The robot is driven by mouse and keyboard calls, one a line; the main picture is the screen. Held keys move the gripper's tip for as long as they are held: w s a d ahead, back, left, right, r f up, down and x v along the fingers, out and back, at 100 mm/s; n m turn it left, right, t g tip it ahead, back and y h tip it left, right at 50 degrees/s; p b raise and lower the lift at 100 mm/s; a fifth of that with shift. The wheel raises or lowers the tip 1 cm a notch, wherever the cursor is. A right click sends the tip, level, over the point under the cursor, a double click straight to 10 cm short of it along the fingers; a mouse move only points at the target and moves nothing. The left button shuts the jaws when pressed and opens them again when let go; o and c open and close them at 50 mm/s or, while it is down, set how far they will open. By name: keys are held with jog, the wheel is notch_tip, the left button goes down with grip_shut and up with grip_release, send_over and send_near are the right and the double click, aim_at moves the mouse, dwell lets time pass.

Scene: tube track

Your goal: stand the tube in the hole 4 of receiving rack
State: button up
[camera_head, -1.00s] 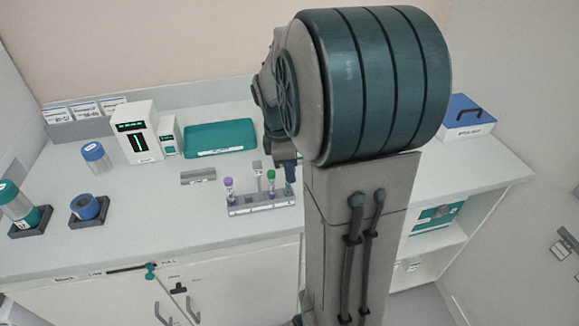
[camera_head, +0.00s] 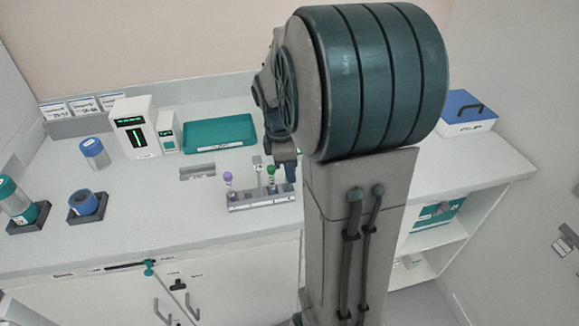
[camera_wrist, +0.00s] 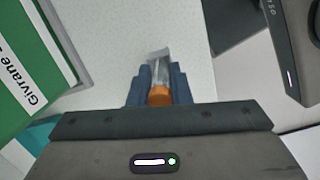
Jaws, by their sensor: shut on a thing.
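My gripper (camera_wrist: 152,88) is shut on a clear tube (camera_wrist: 160,70) with an orange cap (camera_wrist: 160,96). The cap is nearest the wrist camera, and the tube points away over a pale speckled surface. In the head view my gripper (camera_head: 290,172) shows only in part, near the right end of a grey rack (camera_head: 262,203); my arm hides much of it, and the held tube cannot be made out there. A purple-capped tube (camera_head: 228,180) and a green-capped tube (camera_head: 271,172) stand in this rack. Its hole numbers are too small to read.
A teal tray (camera_head: 219,134) lies behind the rack, with a small grey block (camera_head: 197,172) in front of it. White devices (camera_head: 136,128) and blue and teal containers stand left. In the wrist view a green labelled object (camera_wrist: 25,65) is left and a dark device (camera_wrist: 295,55) right.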

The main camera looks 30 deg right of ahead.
jog(key=o, duration=0.9)
jog(key=r, duration=0.4)
jog(key=a+r, duration=0.1)
jog(key=r, duration=0.4)
jog(key=w+r, duration=0.1)
jog(key=r, duration=0.3)
jog(key=shift+a+r, duration=0.3)
jog(key=shift+a, duration=0.1)
jog(key=s+a+f+m+t, duration=0.1)
jog(key=s+a+f+m, duration=0.2)
jog(key=s+m, duration=0.1)
jog(key=s+a+f+m+t+y, duration=0.1)
jog(key=s+a+f+m, duration=0.2)
jog(key=s+a+m, duration=0.1)
jog(key=s+a+f+m+t, duration=0.1)
jog(key=s+a+f+m, duration=0.1)
jog(key=s+a+m, duration=0.1)
jog(key=shift+s+a+f+m+t+y, duration=0.1)
jog(key=shift+s+f+m+t+y, duration=0.1)
jog(key=shift+s, duration=0.25)
jog(key=shift+s+a+f+m+t+y, duration=0.1)
jog(key=shift+s+f+m, duration=0.1)
jog(key=shift+s, duration=0.2)
